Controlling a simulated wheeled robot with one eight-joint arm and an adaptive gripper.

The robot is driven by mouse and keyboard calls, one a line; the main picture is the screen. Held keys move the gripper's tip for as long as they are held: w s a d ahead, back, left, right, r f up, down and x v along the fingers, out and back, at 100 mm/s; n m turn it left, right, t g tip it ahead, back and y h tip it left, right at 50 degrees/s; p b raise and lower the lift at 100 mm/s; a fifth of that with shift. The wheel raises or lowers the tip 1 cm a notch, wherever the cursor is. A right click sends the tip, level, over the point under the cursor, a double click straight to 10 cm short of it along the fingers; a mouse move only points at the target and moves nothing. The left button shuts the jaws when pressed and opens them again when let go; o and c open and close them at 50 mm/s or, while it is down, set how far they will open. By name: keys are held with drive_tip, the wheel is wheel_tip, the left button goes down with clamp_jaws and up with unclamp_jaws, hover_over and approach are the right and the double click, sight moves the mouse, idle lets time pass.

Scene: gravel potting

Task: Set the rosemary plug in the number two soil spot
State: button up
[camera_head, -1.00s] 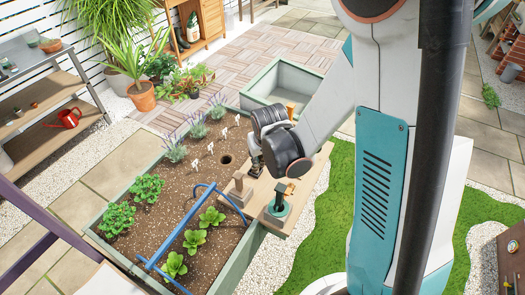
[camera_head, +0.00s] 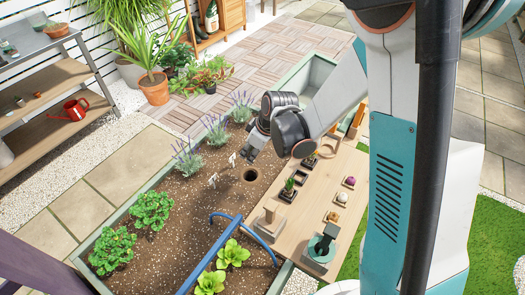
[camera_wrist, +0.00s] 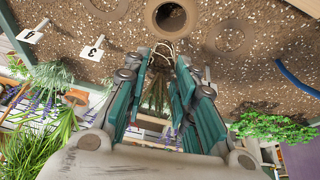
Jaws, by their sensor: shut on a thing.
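My gripper (camera_head: 249,153) is over the soil bed, up and slightly left of a dark round hole (camera_head: 251,175). In the wrist view my gripper (camera_wrist: 160,60) has its teal fingers closed around a narrow plug with dark green, needle-like leaves (camera_wrist: 156,95), which fits the rosemary plug. A pale, root-like end shows at the fingertips. The plug is apart from the hole (camera_wrist: 170,17), which shows beyond the fingertips. White markers reading 3 (camera_wrist: 94,48) and 4 (camera_wrist: 33,36) stand in the soil. I cannot make out a number two marker.
Lavender (camera_head: 217,131) and leafy plants (camera_head: 152,209) grow in the bed.

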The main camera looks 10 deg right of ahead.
sight(253, 163)
drive_tip(key=shift+a+f, duration=0.25)
drive_tip(key=shift+f+b, duration=2.85)
drive_tip(key=shift+f, duration=0.85)
drive_tip(key=shift+f+b, duration=0.8)
drive_tip(key=shift+f, duration=0.35)
drive_tip(key=o, duration=1.3)
drive_tip(key=shift+r, duration=0.1)
drive_tip(key=shift+r+p, duration=3.05)
drive_tip(key=shift+r, duration=1.35)
